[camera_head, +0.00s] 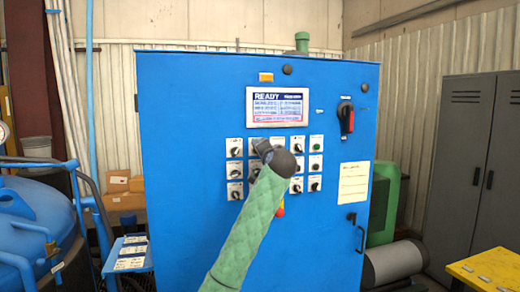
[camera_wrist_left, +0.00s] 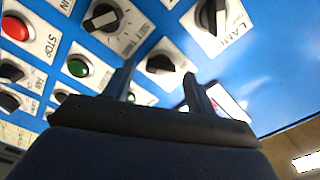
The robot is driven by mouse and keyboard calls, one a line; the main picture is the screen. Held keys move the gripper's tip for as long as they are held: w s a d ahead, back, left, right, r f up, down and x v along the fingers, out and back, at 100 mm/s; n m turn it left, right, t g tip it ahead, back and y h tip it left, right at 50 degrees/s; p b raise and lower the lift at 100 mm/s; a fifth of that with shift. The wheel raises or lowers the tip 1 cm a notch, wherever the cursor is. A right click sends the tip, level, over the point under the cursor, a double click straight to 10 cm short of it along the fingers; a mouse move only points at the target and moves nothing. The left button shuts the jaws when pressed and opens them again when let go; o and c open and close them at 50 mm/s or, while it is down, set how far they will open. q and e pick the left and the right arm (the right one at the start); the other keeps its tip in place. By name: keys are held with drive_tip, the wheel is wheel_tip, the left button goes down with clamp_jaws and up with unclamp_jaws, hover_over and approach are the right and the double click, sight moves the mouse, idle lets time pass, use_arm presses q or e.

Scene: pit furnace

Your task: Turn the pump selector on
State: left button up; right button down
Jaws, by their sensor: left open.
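The blue control cabinet (camera_head: 190,110) stands ahead, with rows of black selectors and buttons on white plates. My left gripper (camera_head: 262,147), on a green-sleeved arm, is at the panel and covers part of the middle of these rows. In the left wrist view, the left gripper (camera_wrist_left: 158,76) is open, its two dark fingers pointing at the panel. A black selector knob (camera_wrist_left: 162,63) on a white plate shows just beyond and between the fingertips; contact cannot be told. Its label is not readable, and I cannot tell which selector is the pump's. My right gripper is not in view.
Close by are a timer dial (camera_wrist_left: 103,17), a lamp selector (camera_wrist_left: 212,16), a red stop button (camera_wrist_left: 15,28) and a green button (camera_wrist_left: 78,66). A screen (camera_head: 277,106) reads READY. A red-black rotary switch (camera_head: 346,118) is at right. A blue tank (camera_head: 30,215) stands left.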

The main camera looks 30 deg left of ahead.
use_arm(q)
drive_tip(key=shift+w+a, duration=0.4)
drive_tip(key=shift+a, duration=0.05)
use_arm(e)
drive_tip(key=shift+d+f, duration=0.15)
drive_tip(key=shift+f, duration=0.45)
use_arm(q)
drive_tip(key=shift+c, duration=0.3)
drive_tip(key=c, duration=0.9)
drive_tip(key=shift+m+p, duration=0.3)
drive_tip(key=shift+p, duration=0.05)
drive_tip(key=shift+f+m+p, duration=0.2)
drive_tip(key=shift+m+p, duration=3.85)
drive_tip(key=shift+m, duration=1.75)
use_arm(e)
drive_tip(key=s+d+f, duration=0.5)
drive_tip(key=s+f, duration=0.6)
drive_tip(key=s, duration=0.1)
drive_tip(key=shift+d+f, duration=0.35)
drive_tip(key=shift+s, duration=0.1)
